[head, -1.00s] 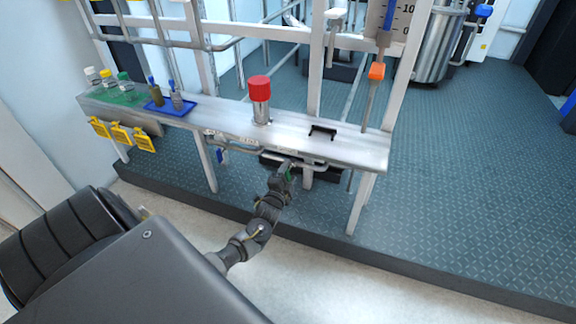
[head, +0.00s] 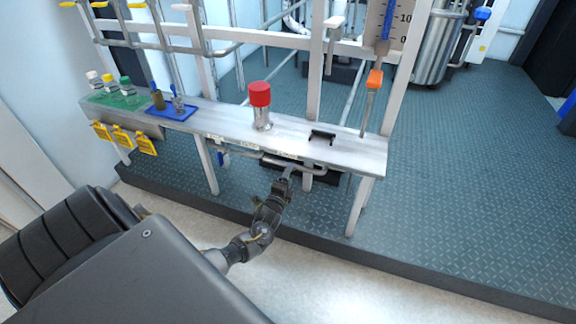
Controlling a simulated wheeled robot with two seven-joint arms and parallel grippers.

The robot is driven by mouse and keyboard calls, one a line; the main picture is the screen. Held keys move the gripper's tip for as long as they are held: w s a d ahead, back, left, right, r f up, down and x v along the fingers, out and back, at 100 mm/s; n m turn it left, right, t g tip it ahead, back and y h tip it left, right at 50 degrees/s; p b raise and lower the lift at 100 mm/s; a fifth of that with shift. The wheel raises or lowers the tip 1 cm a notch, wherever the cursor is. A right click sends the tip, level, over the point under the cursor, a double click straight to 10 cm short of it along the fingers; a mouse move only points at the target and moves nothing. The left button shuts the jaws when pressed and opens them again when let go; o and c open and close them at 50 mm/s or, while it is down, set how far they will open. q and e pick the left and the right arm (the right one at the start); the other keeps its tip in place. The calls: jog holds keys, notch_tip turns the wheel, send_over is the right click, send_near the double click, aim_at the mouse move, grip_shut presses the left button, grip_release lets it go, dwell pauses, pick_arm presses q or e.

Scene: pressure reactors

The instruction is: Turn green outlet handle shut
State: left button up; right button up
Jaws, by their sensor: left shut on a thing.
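My left gripper (head: 285,181) is at the pipework under the front edge of the metal bench, right of the red-capped cylinder. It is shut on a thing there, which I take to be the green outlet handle. The handle itself does not show clearly now, hidden by the jaws. The outlet pipe (head: 262,156) runs along just below the bench edge. My right gripper is not in view.
The bench (head: 352,153) carries a red-capped cylinder (head: 260,95), a blue tray (head: 186,113) and several small bottles on a green mat (head: 133,101). Yellow tags (head: 146,145) hang at its left front. Bench legs (head: 206,165) stand left and right of my arm.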

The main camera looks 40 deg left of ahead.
pick_arm(q)
jog(key=o, duration=1)
jog(key=shift+s, duration=0.2)
jog(key=p+v, duration=0.2)
jog(key=v, duration=0.8)
jog(key=shift+s, duration=0.15)
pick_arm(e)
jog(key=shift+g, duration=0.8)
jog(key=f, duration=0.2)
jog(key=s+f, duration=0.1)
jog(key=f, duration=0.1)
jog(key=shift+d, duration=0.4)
pick_arm(q)
jog(key=shift+d, duration=0.1)
